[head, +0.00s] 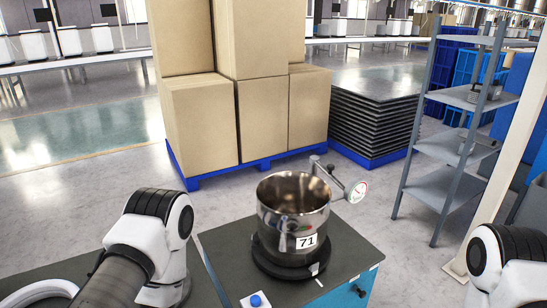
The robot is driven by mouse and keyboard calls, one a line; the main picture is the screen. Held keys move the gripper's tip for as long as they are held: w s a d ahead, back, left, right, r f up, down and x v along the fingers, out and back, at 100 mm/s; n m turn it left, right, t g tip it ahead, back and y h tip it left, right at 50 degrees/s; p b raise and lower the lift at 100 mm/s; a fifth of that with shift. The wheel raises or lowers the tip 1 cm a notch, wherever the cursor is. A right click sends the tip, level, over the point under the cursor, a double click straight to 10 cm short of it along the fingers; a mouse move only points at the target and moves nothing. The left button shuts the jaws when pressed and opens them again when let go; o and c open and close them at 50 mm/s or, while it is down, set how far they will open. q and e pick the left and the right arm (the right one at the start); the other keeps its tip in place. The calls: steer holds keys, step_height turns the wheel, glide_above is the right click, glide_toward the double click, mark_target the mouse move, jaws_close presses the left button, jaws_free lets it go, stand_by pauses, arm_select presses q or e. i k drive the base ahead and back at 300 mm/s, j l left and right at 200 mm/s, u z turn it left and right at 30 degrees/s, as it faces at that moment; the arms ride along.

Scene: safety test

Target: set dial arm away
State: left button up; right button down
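A shiny metal pot (280,222) with a label reading 71 stands upright on a round black base (275,262) on the dark-topped cabinet (225,240). A grey arm (326,174) sits at the pot's right rear rim and slants out to the right. It carries a round white dial (357,191) with a red mark, out beyond the pot's right side. I cannot tell whether the arm touches the rim. Only links of my two arms show, at the lower left and right edge; neither gripper is in view.
A blue button (256,300) is at the cabinet's front left. Stacked cartons (205,120) on a blue pallet (195,180) stand behind. A grey shelf rack (445,150) and a pale post (510,120) stand at the right. Open floor lies between cabinet and rack.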

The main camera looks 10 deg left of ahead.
mark_target(357, 189)
steer(key=i+l+u, duration=0.8)
steer(key=l+u, duration=0.3)
steer(key=l, duration=0.15)
